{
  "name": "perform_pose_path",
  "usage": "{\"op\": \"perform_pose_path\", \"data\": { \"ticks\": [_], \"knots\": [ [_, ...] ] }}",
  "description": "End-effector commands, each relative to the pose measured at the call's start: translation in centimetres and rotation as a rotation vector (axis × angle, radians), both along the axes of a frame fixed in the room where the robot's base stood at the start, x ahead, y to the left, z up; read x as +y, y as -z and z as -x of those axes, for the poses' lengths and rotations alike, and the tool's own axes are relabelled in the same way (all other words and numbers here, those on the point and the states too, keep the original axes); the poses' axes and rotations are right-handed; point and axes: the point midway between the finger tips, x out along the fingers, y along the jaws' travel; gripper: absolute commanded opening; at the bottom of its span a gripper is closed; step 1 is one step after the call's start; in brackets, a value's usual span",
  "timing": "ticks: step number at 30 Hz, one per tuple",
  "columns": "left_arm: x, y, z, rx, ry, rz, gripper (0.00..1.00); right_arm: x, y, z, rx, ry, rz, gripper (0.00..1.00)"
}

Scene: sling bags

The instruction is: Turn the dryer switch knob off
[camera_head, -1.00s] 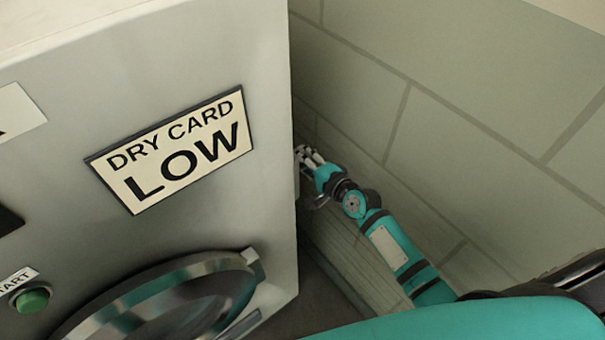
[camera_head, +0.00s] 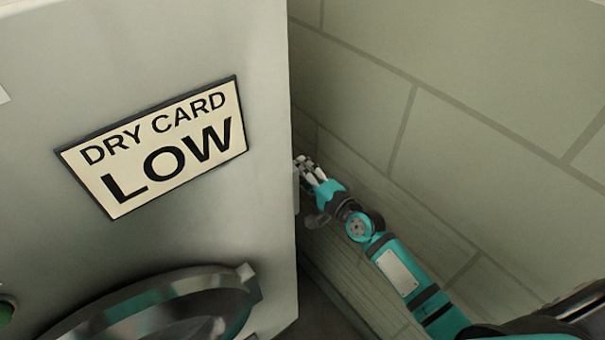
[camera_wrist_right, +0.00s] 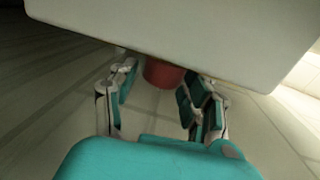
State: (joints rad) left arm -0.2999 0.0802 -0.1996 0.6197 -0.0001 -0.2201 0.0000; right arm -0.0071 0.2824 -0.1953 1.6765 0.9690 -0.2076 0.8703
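The dryer (camera_head: 180,40) is a large light grey cabinet filling the left of the head view. A red knob (camera_wrist_right: 163,73) shows in the right wrist view on the dryer's side. The dryer's body hides the knob from the head view. My right gripper (camera_head: 307,168) is at the dryer's right side, by its edge. In the right wrist view my right gripper (camera_wrist_right: 155,85) has its fingers apart, one on each side of the knob in the picture. I cannot tell whether they touch it. My left gripper is not in view.
The dryer's front has a sign (camera_head: 155,145) reading "DRY CARD LOW", a round metal door ring (camera_head: 170,310) and a green button (camera_head: 6,311) cut by the left edge. A pale block wall (camera_head: 480,130) stands right of my arm, leaving a narrow gap beside the dryer.

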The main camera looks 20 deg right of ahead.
Motion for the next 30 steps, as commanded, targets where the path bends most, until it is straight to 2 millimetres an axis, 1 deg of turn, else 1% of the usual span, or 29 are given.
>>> {"op": "perform_pose_path", "data": {
  "ticks": [1,2,3,10,14,17,24,27,30],
  "knots": [
    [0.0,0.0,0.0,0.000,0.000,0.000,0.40,0.0,0.0,0.0,0.000,0.000,-0.001,0.58],
    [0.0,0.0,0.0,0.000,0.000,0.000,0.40,0.0,0.0,0.0,0.000,0.000,-0.001,0.61],
    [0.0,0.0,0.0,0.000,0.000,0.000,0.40,0.0,0.0,0.0,-0.001,0.001,-0.001,0.62],
    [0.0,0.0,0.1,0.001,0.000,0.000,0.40,0.0,-0.1,0.0,0.000,0.001,-0.002,0.62],
    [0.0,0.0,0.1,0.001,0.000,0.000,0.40,-0.4,-0.1,0.8,0.001,0.001,-0.002,0.62],
    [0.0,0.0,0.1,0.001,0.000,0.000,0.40,-0.9,-0.2,2.4,0.002,0.001,-0.001,0.62],
    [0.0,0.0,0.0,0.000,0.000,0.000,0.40,-2.7,-0.8,7.3,0.002,0.000,0.002,0.62],
    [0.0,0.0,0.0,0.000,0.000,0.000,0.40,-3.2,-1.0,9.0,0.003,-0.001,0.002,0.62],
    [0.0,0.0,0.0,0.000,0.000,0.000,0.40,-3.7,-1.2,10.2,0.002,0.000,0.002,0.62]
  ]
}}
